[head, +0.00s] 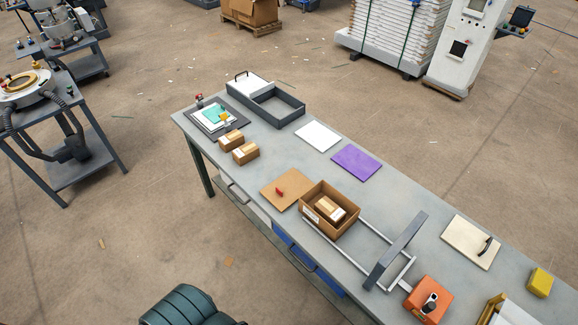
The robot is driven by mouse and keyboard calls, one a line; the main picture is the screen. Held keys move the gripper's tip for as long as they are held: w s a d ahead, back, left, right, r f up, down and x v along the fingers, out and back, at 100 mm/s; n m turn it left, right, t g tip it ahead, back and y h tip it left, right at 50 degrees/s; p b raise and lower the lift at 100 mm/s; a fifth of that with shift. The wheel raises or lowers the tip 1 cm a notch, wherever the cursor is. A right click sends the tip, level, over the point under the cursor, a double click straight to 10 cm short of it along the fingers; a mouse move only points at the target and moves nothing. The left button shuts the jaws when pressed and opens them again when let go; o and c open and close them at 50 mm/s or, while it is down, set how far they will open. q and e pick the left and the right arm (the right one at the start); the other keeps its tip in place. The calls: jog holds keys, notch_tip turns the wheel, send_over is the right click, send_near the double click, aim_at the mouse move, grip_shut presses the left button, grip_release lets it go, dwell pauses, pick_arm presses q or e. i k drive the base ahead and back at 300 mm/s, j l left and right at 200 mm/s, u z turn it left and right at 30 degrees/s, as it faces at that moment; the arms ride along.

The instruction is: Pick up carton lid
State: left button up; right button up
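The carton lid (275,192) appears to be the flat brown panel with a small red grip (279,191) on top. It lies flat on the grey workbench (400,205), just left of the open brown carton (346,226). The carton holds a small taped box (329,208). The lid's right edge is close to the carton; I cannot tell if they touch. Neither of my grippers is in the head view.
Two small boxes (231,139) (245,153) lie left of the lid. A white sheet (318,136) and a purple sheet (356,163) lie behind it. A grey frame (396,250) on rails stands right of the carton. A dark ribbed object (185,305) is at the bottom edge.

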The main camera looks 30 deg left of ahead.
aim_at(287, 189)
jog(key=k+j+u, duration=0.1)
jog(key=u, duration=1)
